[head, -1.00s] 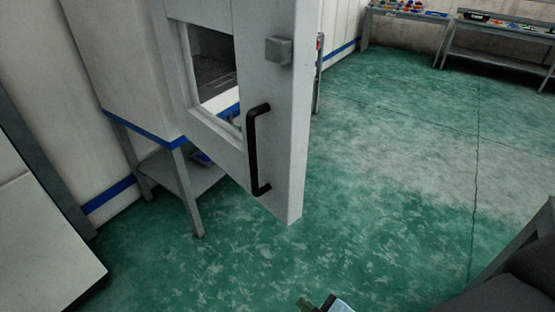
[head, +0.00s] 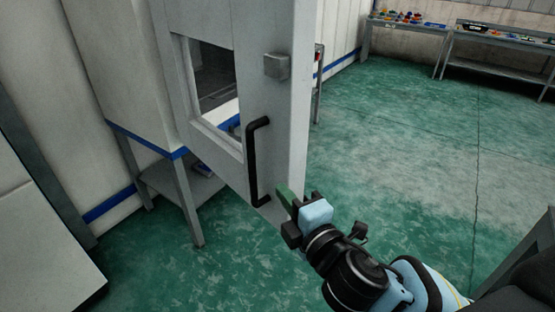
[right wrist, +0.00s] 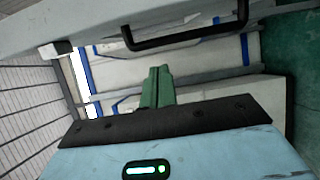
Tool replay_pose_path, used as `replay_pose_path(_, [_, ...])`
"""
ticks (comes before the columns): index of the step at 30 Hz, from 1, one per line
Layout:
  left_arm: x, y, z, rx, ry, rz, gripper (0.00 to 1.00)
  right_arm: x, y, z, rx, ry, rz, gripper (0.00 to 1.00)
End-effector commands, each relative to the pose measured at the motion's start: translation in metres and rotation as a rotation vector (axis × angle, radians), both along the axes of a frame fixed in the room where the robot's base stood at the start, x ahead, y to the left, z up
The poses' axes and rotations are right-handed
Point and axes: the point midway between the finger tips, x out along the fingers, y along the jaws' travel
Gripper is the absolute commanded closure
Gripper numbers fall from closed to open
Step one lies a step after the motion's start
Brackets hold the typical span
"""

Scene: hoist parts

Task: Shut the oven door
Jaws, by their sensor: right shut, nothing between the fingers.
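The oven door (head: 271,101) stands open, swung out from the pale oven body (head: 120,70), with a window in it. Its black bar handle (head: 252,165) is on the face towards me. My right gripper (head: 284,193) is shut and empty, with its green fingers close to the lower end of the handle and the door's lower edge. I cannot tell whether they touch the door. In the right wrist view the shut green fingers (right wrist: 157,86) point towards the door (right wrist: 95,25), and the handle (right wrist: 180,38) shows above them. My left gripper is not in view.
The oven rests on a grey stand with legs (head: 190,205) and a lower shelf. A pale cabinet (head: 40,245) stands at the lower left. Workbenches (head: 500,45) with small parts stand at the far right. The green floor (head: 400,160) right of the door is clear.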

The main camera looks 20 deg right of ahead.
Motion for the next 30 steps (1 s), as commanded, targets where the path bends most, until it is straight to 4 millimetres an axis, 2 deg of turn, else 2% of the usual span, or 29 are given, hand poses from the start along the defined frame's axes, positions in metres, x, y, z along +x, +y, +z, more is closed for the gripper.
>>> replay_pose_path(5, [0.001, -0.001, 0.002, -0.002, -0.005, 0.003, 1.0, 0.017, 0.003, 0.002, 0.001, -0.004, -0.001, 1.0])
replay_pose_path(19, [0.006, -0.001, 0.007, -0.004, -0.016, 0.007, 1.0, 0.097, 0.017, 0.001, 0.002, -0.002, 0.0, 1.0])
replay_pose_path(24, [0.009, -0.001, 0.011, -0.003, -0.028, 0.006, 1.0, 0.107, -0.005, 0.002, -0.002, -0.002, -0.002, 1.0])
replay_pose_path(30, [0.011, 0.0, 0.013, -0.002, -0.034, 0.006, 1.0, 0.113, -0.017, 0.001, 0.002, -0.001, 0.001, 1.0])
